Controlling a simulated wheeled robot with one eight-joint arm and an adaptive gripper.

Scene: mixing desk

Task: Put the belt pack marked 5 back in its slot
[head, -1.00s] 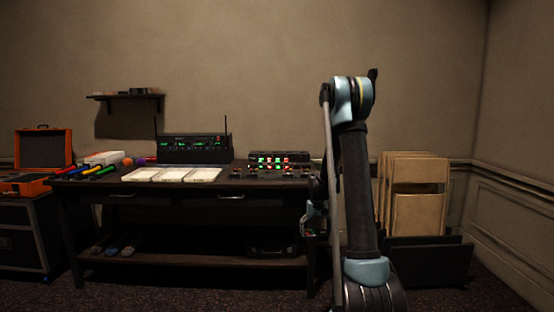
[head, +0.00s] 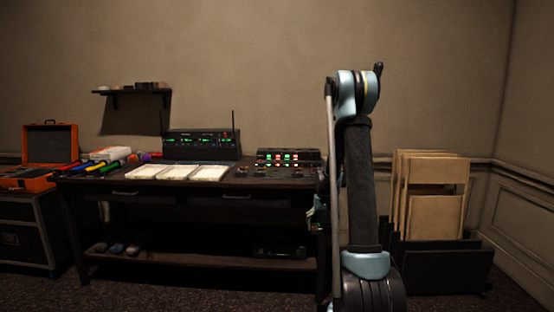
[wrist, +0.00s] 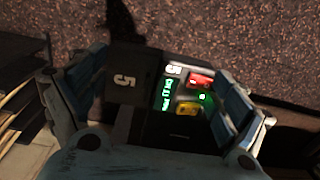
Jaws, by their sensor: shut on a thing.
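The belt pack marked 5 (wrist: 127,65) is between the pads of my gripper (wrist: 160,94) in the wrist view. My gripper is shut on it. One dark face bears a white 5, and the adjoining face shows a green display, a red part and a yellow part. In the head view my gripper (head: 315,215) is low beside the desk's right end, mostly hidden behind my arm; the pack is too small to make out there. A dark rack with green and red lights (head: 287,158) stands on the desk's right part; its slots are not clear.
The dark desk (head: 150,187) carries a receiver with an antenna (head: 200,145), white trays (head: 177,173) and coloured handheld items (head: 100,166). Folded chairs (head: 436,215) stand right of my arm. An orange case (head: 50,145) is at far left. Carpet lies below my gripper.

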